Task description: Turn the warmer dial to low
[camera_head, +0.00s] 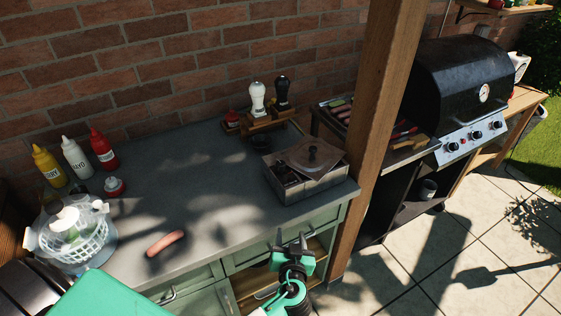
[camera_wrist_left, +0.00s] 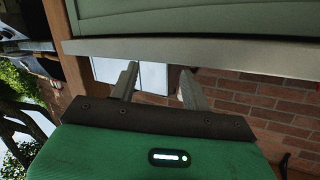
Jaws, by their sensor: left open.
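A grey metal box with a brown lid and dark knob on top (camera_head: 292,188) stands at the right end of the grey counter (camera_head: 200,195); it may be the warmer. I cannot make out a dial or its setting. My left gripper (camera_head: 291,246) is in front of the counter's right front edge, below and apart from the box. In the left wrist view its two fingers (camera_wrist_left: 158,84) are apart with nothing held between them. That view shows the counter edge (camera_wrist_left: 220,55) and a pale panel (camera_wrist_left: 150,76) beyond the fingers. My right gripper is not in view.
A wooden post (camera_head: 375,120) stands just right of the box, with a black grill (camera_head: 455,80) beyond it. A sausage (camera_head: 165,243), sauce bottles (camera_head: 76,157) and a white basket (camera_head: 80,240) are on the left.

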